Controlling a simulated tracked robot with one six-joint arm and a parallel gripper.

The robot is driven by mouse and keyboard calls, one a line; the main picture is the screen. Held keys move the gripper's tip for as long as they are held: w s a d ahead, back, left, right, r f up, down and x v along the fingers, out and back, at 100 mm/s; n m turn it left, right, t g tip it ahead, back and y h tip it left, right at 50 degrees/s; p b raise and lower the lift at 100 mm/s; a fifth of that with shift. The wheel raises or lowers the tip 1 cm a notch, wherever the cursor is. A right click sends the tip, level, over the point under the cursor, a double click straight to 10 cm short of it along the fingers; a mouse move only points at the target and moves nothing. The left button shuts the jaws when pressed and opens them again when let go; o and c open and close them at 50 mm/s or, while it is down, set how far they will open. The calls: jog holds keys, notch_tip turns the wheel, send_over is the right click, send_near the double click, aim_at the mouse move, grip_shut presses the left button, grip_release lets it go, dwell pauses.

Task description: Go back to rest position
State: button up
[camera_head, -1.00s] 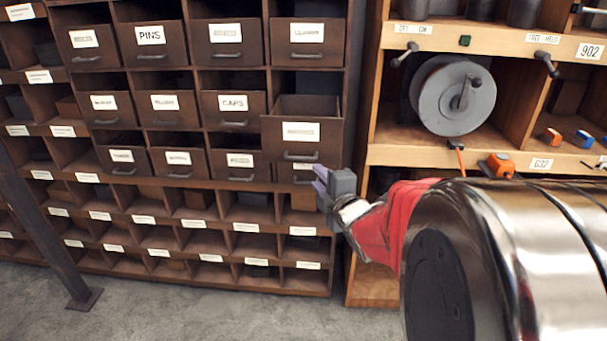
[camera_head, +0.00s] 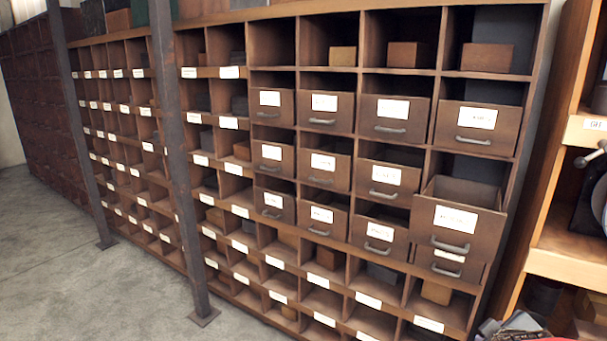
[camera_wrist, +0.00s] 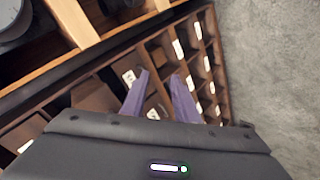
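My gripper shows in the wrist view (camera_wrist: 159,75) with two purple fingers. They are apart with a gap between the tips, and nothing is held between them. Behind them, tilted in the picture, is the drawer cabinet. In the head view only a small dark part of my arm's end shows at the bottom right edge, and the fingers cannot be made out there. In the head view one labelled drawer (camera_head: 470,222) in the right column of the brown cabinet (camera_head: 345,10) stands pulled out, with its top open. The other drawers look shut.
A wooden shelf (camera_head: 570,263) with a grey reel stands at the right. Dark metal posts (camera_head: 180,150) stand in front of the cabinet. Grey floor (camera_head: 60,270) is clear at the lower left. In the wrist view, floor (camera_wrist: 270,70) shows at the right.

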jog(key=s+a+r+m+g+y, duration=0.1)
jog(key=s+a+r+m+y, duration=0.1)
jog(key=s+a, duration=0.6)
jog(key=s+a+r+m+g+y, duration=0.2)
jog(key=s+a, duration=0.5)
jog(key=a, duration=0.9)
notch_tip(320, 180, up, 3)
jog(key=shift+s+a+f+m+y, duration=0.2)
jog(key=shift+s+m+y, duration=0.2)
jog(key=shift+m, duration=0.3)
jog(key=shift+d, duration=0.15)
